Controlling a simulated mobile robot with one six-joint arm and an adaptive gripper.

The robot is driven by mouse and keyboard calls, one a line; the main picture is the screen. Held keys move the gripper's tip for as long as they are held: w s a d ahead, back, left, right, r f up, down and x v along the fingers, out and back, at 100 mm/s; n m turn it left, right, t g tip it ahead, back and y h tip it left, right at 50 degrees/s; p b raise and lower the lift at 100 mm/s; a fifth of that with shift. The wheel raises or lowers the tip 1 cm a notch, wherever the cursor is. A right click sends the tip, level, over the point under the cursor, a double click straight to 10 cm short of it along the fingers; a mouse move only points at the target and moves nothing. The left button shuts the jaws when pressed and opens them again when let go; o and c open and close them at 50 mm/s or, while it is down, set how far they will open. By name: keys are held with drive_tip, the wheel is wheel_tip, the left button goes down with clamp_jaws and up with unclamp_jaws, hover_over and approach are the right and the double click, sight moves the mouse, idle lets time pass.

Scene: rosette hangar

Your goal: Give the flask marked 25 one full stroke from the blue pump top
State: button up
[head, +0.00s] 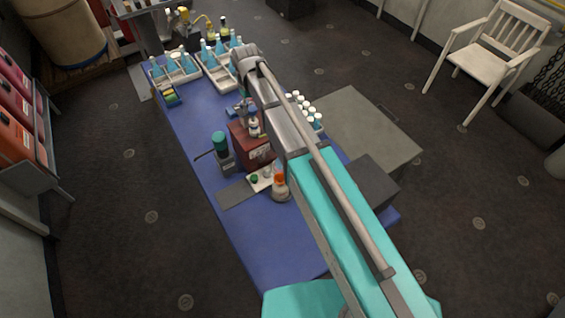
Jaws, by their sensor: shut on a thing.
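A flask with an orange top (280,187) stands at the right end of a small white tray. Several flasks with blue contents (184,66) stand in racks at the far end of the table. No number can be read, so I cannot tell which flask is marked 25. My arm reaches up the table from the lower right. I cannot make out my gripper; my arm may hide it.
The blue table (285,250) is clear at its near end. The red-brown box (249,146), a green-topped device (220,150) and a grey mat (236,193) take up the middle. White-capped bottles (306,107) stand right of my arm. A white chair (490,55) stands far right.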

drive_tip(key=shift+f+b, duration=1)
drive_tip(key=shift+b, duration=0.05)
idle(0.7)
drive_tip(key=o, duration=0.8)
drive_tip(key=shift+o, duration=0.2)
drive_tip(key=shift+r, duration=0.2)
drive_tip(key=shift+r+p, duration=3.35)
drive_tip(key=shift+p, duration=0.25)
